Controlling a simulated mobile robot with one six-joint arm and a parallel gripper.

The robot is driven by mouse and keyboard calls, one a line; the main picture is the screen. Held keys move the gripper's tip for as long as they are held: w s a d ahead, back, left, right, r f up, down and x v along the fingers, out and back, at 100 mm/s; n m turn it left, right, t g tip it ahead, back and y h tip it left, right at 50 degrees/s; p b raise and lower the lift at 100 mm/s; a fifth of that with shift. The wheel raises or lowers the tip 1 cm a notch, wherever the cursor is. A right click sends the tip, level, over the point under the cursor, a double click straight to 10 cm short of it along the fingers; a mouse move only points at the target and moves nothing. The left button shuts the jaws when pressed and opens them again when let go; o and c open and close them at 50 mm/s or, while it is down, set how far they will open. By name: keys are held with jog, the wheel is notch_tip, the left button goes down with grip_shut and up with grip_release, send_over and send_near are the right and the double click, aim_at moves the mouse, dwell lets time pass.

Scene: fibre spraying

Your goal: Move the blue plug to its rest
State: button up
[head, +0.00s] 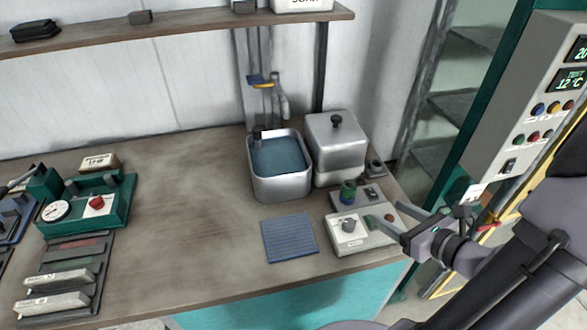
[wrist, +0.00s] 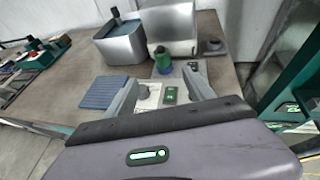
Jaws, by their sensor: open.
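I cannot make out a blue plug for certain in either view, and I cannot tell which spot is its rest. A green cylinder with a dark top (head: 348,191) stands upright on a small grey plate behind the white control box (head: 347,236); the cylinder also shows in the wrist view (wrist: 162,62). My gripper (head: 388,215) is open at the right end of the bench, by the control box. In the wrist view, the fingers of my gripper (wrist: 160,79) are wide apart with nothing held between them. The green cylinder shows beyond the fingertips.
A metal basin of water (head: 281,188) and a lidded metal box (head: 334,139) stand behind. A ribbed blue mat (head: 288,238) lies left of the control box. A green gauge unit (head: 97,212) stands far left. The bench middle (head: 180,190) is clear.

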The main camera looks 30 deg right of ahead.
aim_at(354, 190)
jog(key=b+x, duration=0.6)
jog(key=x, duration=1.1)
jog(key=shift+w+d, duration=0.15)
jog(key=shift+r, duration=0.15)
grip_shut()
